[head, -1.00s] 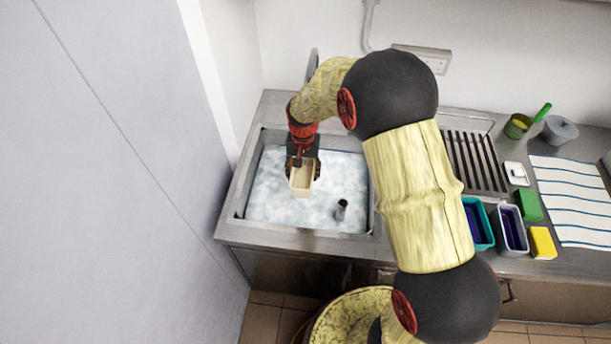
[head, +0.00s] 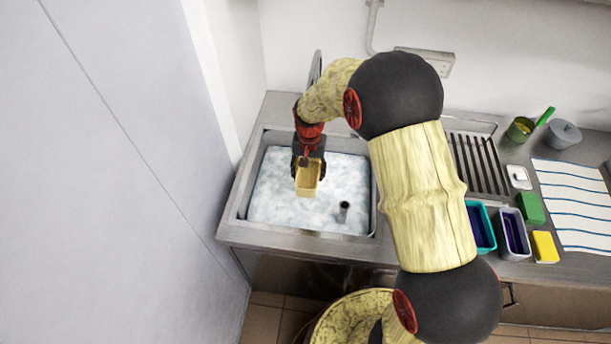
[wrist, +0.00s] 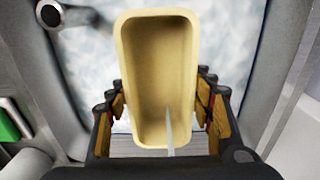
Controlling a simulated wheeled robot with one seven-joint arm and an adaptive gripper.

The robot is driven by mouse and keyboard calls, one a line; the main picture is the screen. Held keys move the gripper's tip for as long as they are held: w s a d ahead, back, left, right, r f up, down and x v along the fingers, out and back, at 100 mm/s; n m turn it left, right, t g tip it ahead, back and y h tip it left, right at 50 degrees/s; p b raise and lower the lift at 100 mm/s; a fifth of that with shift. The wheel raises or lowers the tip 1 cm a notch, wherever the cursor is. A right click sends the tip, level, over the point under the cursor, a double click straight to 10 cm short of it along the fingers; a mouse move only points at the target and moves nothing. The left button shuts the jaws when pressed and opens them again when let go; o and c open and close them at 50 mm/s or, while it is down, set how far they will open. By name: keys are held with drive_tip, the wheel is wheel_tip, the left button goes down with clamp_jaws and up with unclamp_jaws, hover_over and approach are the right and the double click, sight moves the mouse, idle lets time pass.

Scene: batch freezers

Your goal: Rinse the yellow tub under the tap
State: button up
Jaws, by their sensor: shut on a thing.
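The yellow tub (head: 308,180) is held tilted over the sink (head: 243,215), above the foamy water (head: 285,205). My gripper (head: 309,170) is shut on the tub, with a finger on either side of it. In the wrist view the tub (wrist: 158,50) shows its open inside, which looks empty of solids. A thin pale stream of water (wrist: 169,128) shows against the tub's lower inside. The tap (head: 314,66) stands behind the sink, partly hidden by my arm.
An upright pipe (head: 343,211) stands in the sink water. To the right are a ribbed drainer (head: 478,163), a teal tub (head: 481,228), a grey tub (head: 512,235), a green sponge (head: 531,208), a yellow sponge (head: 544,247) and a striped cloth (head: 575,200). A wall (head: 130,150) closes the left side.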

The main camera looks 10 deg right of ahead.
drive_tip(key=shift+a, duration=0.2)
drive_tip(key=shift+s+a, duration=0.1)
drive_tip(key=shift+a, duration=0.3)
drive_tip(key=shift+s, duration=0.1)
drive_tip(key=s+d+p, duration=0.1)
drive_tip(key=s, duration=0.6)
drive_tip(key=shift+s+d, duration=0.35)
drive_tip(key=shift+d, duration=0.05)
idle(0.4)
drive_tip(key=shift+r, duration=0.1)
idle(1.1)
drive_tip(key=s+d+r+p, duration=0.1)
drive_tip(key=s+r+p, duration=0.2)
drive_tip(key=s+p, duration=0.1)
drive_tip(key=shift+s+r, duration=0.4)
drive_tip(key=shift+s, duration=0.05)
idle(1.0)
